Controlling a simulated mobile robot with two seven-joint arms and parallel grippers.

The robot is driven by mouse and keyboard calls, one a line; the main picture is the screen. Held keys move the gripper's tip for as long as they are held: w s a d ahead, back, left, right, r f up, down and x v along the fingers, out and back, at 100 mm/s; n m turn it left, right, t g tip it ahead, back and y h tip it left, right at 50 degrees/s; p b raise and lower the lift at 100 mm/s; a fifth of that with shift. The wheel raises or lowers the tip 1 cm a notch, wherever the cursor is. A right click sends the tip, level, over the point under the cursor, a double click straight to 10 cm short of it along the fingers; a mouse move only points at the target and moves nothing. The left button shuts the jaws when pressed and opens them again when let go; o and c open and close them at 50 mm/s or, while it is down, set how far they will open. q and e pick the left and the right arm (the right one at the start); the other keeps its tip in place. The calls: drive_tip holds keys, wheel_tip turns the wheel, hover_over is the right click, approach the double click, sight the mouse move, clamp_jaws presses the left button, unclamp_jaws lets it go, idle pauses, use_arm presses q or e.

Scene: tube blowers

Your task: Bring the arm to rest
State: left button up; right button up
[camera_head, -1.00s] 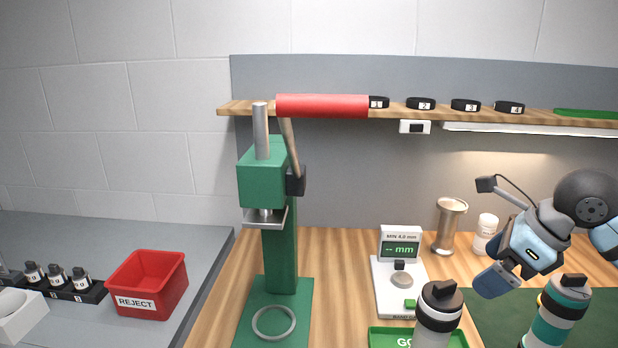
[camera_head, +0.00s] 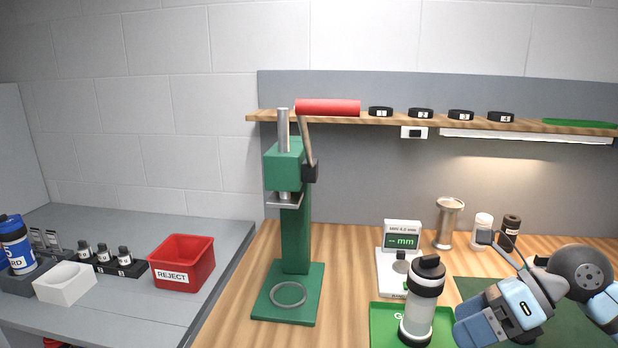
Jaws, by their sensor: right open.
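My right arm comes in from the right, and its gripper (camera_head: 470,328) hangs low over the dark green mat (camera_head: 590,305). The gripper is open, and nothing shows between its fingers. A bottle with a black cap (camera_head: 421,302) stands upright on the green tray (camera_head: 384,322), just left of the gripper and apart from it as far as I can see. My left gripper is out of view.
A green lever press (camera_head: 290,225) with a red handle stands at mid-bench. A gauge (camera_head: 402,250) sits behind the tray. A red REJECT bin (camera_head: 181,264) and a white box (camera_head: 65,284) are at left. A shelf (camera_head: 345,119) runs above the bench.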

drive_tip(key=a+f+m+t+y, duration=0.3)
drive_tip(key=a+m+y, duration=0.4)
drive_tip(key=y, duration=0.2)
wheel_tip(320, 180, down, 13)
drive_tip(key=d+m+t+h, duration=0.2)
drive_tip(key=m+t+h, duration=0.95)
drive_tip(key=m, duration=1.15)
drive_tip(key=s+a+f+m+g+h, duration=0.1)
drive_tip(key=s+f+m+g+h, duration=0.1)
drive_tip(key=s+f+m, duration=0.35)
drive_tip(key=s+a+f+m+g+h, duration=0.1)
drive_tip(key=s+f+m+g, duration=0.15)
drive_tip(key=f, duration=0.65)
drive_tip(key=s+a+f+m+g+h, duration=0.1)
drive_tip(key=s+f+m+g+h, duration=0.1)
drive_tip(key=s+f+m, duration=0.45)
use_arm(q)
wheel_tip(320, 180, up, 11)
drive_tip(key=p, duration=1.2)
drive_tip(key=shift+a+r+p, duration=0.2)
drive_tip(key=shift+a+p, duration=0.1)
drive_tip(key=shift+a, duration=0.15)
use_arm(e)
wheel_tip(320, 180, up, 10)
drive_tip(key=w+n, duration=0.1)
drive_tip(key=n, duration=0.2)
drive_tip(key=shift+w+d+r+t, duration=0.15)
drive_tip(key=shift+w+d+t, duration=0.1)
drive_tip(key=shift+w+t, duration=0.05)
